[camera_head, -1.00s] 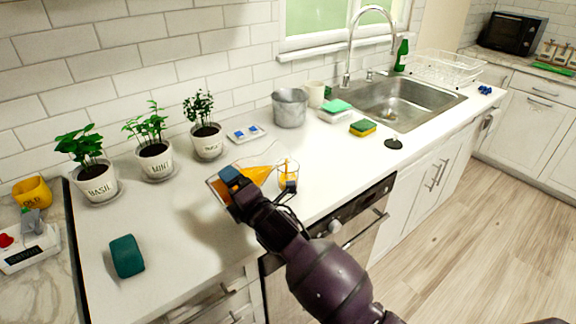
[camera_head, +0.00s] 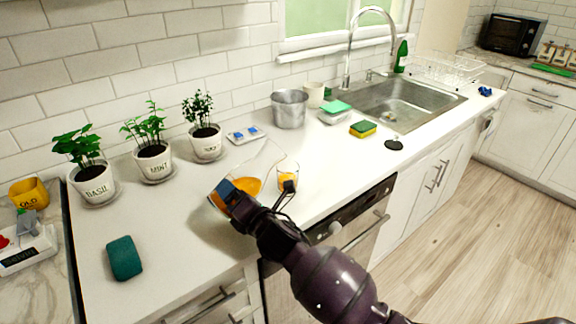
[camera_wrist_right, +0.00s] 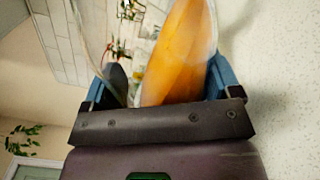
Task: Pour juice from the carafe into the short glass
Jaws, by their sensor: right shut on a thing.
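A clear glass carafe with orange juice (camera_head: 247,186) is held above the counter, tilted with its mouth up and to the right. The juice lies in its lower part. My right gripper (camera_head: 228,190) is shut on the carafe. In the right wrist view, the fingers (camera_wrist_right: 165,85) stand on either side of the carafe, whose orange juice (camera_wrist_right: 180,50) fills the middle. The short glass (camera_head: 288,172) stands on the counter just right of the carafe and contains some orange juice. My wrist partly covers the glass's lower part. My left gripper is not in view.
Potted basil (camera_head: 92,185), mint (camera_head: 153,162) and a third herb (camera_head: 206,143) line the wall. A metal pot (camera_head: 289,108) stands behind the glass. A teal block (camera_head: 124,258) lies at front left. The sink (camera_head: 400,108) is at right.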

